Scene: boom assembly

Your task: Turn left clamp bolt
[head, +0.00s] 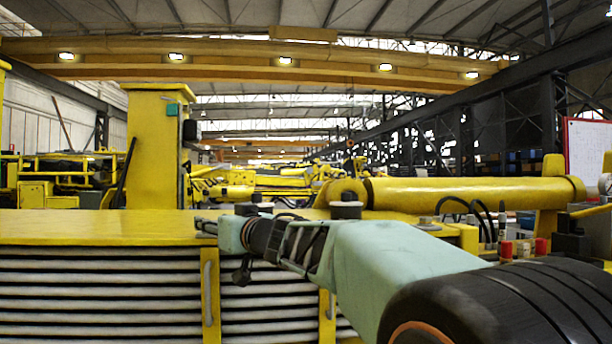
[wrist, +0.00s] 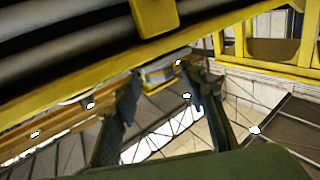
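My gripper (head: 207,226) reaches left over the front part of the yellow cabinet top (head: 90,228) in the head view. A dark, bolt-like cylinder (head: 346,211) stands behind my arm, by the left end of the yellow boom cylinder (head: 470,192). A smaller dark piece (head: 252,208) shows just behind the gripper. I cannot tell whether either is the left clamp bolt.
A yellow post (head: 156,150) rises behind the cabinet top at left. Red-capped fittings (head: 506,250) and dark hoses stand right of my arm. The wrist view is tilted, with a yellow edge (wrist: 100,85) close across it.

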